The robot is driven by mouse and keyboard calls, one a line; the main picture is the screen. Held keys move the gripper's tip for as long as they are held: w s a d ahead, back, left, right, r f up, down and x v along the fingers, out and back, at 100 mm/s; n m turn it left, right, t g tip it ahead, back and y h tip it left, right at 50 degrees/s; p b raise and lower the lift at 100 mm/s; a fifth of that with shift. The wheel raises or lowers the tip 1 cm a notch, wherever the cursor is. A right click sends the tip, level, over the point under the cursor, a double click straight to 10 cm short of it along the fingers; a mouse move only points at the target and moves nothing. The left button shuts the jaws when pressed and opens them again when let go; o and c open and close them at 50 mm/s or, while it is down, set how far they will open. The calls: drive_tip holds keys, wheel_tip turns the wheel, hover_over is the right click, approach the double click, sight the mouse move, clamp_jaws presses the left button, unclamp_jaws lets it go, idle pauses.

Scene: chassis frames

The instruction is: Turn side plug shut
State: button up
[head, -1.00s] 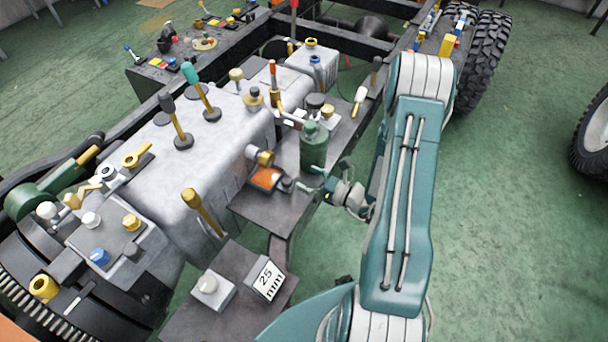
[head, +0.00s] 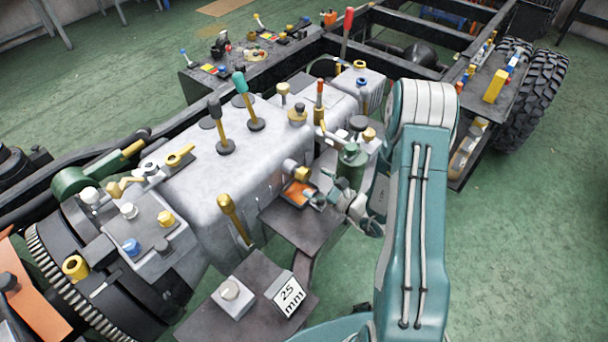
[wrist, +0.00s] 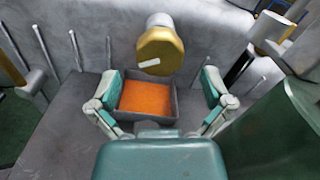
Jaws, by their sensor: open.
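The side plug (wrist: 160,50) is a gold hexagonal cap with a white bar mark, on a pale round stub in the grey housing wall. In the head view the plug (head: 303,173) sticks out of the housing's right side. My gripper (wrist: 160,88) is open and empty, its two green-padded fingers spread wide. The plug lies ahead of the fingers and between their lines, apart from both.
A dark box with an orange inside (wrist: 146,98) sits below the plug, between my fingers. A green cylinder (head: 351,166) stands close on the right. A white block marked 25 mm (head: 289,296) is on the front shelf. Open green floor lies to the right.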

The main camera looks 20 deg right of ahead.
sight(307, 177)
drive_tip(key=shift+x, duration=2)
drive_tip(key=c, duration=1.1)
